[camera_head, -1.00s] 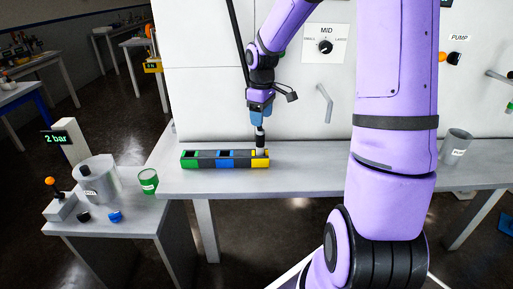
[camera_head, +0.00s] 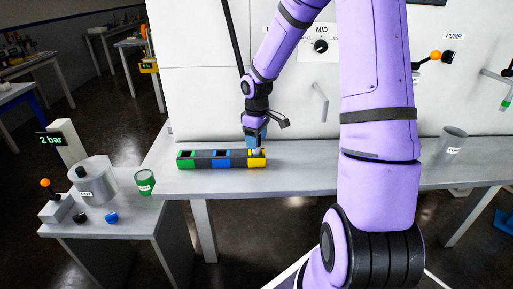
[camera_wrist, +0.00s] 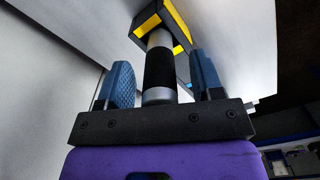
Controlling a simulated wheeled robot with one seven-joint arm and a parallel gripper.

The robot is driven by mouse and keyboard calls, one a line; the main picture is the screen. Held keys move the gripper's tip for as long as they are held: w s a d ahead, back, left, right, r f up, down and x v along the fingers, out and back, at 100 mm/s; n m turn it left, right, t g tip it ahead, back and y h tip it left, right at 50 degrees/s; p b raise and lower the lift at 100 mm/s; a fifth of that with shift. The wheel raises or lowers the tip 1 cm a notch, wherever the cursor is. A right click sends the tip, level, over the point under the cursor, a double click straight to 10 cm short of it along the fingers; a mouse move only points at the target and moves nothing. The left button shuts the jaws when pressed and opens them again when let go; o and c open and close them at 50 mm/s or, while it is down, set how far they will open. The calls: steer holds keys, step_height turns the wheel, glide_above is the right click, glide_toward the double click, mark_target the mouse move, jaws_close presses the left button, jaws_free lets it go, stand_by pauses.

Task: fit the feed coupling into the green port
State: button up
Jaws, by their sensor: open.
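The feed coupling (camera_wrist: 160,68), a cylinder with a black middle and silver-grey ends, stands with its far end at the yellow-edged port (camera_wrist: 178,22) in the wrist view. In the head view only a small pale part of the coupling (camera_head: 257,152) shows below my gripper (camera_head: 255,143), over the yellow port (camera_head: 257,163). My gripper's blue fingers (camera_wrist: 160,62) stand on either side of the coupling, open, with a visible gap on each side. The green port (camera_head: 186,159) is at the left end of the same block and looks empty.
A blue port (camera_head: 222,159) lies between the green and yellow ones. The block sits on a grey bench (camera_head: 300,180) before a white wall panel (camera_head: 205,80). A green cup (camera_head: 145,183) and a grey pot (camera_head: 92,178) stand to the left, a grey cup (camera_head: 453,140) to the right.

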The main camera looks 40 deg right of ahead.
steer(key=c, duration=1.1)
steer(key=shift+o, duration=0.2)
